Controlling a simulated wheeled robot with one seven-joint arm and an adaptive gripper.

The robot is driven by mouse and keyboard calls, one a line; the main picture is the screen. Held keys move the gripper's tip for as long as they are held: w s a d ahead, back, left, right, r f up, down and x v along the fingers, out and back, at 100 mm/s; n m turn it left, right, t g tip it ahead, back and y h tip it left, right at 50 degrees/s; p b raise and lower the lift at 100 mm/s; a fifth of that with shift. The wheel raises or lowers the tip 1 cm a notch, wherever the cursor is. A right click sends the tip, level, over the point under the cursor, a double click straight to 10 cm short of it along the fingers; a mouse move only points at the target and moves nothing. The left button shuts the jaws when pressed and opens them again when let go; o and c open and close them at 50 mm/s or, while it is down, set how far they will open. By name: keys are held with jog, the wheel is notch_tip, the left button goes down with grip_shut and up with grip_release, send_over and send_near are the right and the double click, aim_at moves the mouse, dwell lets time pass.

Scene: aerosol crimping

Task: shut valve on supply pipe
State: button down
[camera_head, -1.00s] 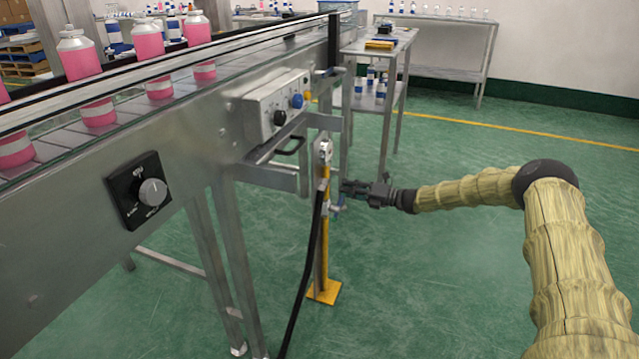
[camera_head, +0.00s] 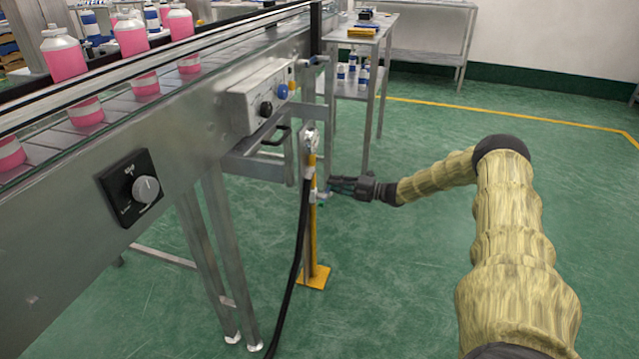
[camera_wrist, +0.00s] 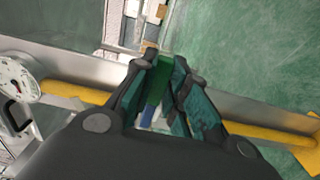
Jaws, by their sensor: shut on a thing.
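A yellow supply pipe (camera_head: 312,235) stands upright on a yellow foot beside the conveyor; it crosses the wrist view (camera_wrist: 75,93) as a yellow bar. The valve (camera_head: 322,197) is on the pipe partway up, with a small blue lever, mostly hidden by my gripper. In the wrist view a blue piece of the lever (camera_wrist: 148,113) shows between the fingers. My gripper (camera_head: 333,184) is at the valve, reaching in from the right. In the wrist view my gripper (camera_wrist: 168,62) has its fingers close together on the lever; the exact contact is hidden.
A round gauge (camera_head: 311,138) tops the pipe, and a black hose (camera_head: 299,245) hangs beside it. The conveyor (camera_head: 180,140) with pink bottles and a control box (camera_head: 262,97) stands left. A steel table (camera_head: 372,40) is behind. The green floor to the right is clear.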

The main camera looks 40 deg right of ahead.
jog(key=shift+s+d+f, duration=0.15)
jog(key=shift+f, duration=0.05)
dwell(0.3)
jog(key=c, duration=1.4)
grip_release()
jog(key=shift+d, duration=0.1)
jog(key=v, duration=1.1)
jog(key=shift+s+d+f, duration=0.25)
jog(key=shift+s+d, duration=0.05)
jog(key=shift+a, duration=0.1)
